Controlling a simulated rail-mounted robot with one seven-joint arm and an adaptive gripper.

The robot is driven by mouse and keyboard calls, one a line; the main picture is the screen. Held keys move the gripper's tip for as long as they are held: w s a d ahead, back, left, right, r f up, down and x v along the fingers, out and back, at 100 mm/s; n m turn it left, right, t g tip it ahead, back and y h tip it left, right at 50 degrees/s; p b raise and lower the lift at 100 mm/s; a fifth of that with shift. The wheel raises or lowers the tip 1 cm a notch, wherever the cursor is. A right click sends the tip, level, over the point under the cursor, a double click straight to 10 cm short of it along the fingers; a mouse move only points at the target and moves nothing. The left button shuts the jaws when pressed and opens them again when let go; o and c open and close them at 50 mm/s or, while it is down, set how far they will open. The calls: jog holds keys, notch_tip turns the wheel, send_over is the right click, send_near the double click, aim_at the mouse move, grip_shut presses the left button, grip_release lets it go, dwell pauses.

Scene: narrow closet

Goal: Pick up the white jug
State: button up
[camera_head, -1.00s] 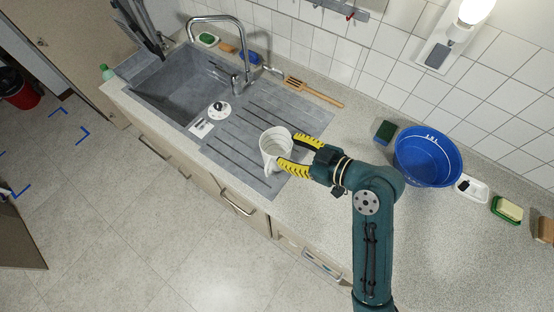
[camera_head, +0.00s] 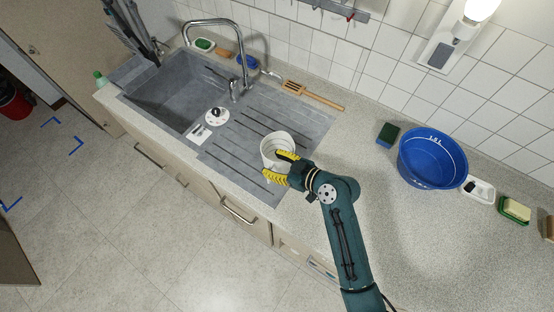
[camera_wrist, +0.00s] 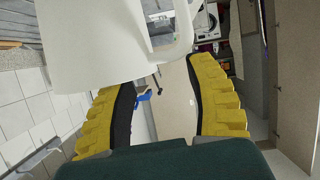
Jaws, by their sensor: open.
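The white jug (camera_head: 275,150) stands upright on the drainboard of the grey sink. My gripper (camera_head: 279,166) is open at its near right side, with its yellow-padded fingers close to the jug wall. In the wrist view the jug (camera_wrist: 95,45) fills the upper left, with its handle (camera_wrist: 183,30) on its right. My gripper (camera_wrist: 160,78) shows there with its fingers spread apart and nothing clamped between them. The handle lies just beyond the gap between the fingertips. I cannot tell whether a finger touches the jug.
The sink basin (camera_head: 175,92) and tap (camera_head: 238,60) lie to the left. A wooden spatula (camera_head: 312,95) lies behind the jug. A blue basin (camera_head: 432,160), a sponge (camera_head: 388,134) and soap dishes stand to the right. The counter between is clear.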

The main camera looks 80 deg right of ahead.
aim_at(266, 160)
jog(key=x, duration=0.3)
jog(key=shift+w+d, duration=0.1)
jog(key=shift+w, duration=0.15)
grip_shut()
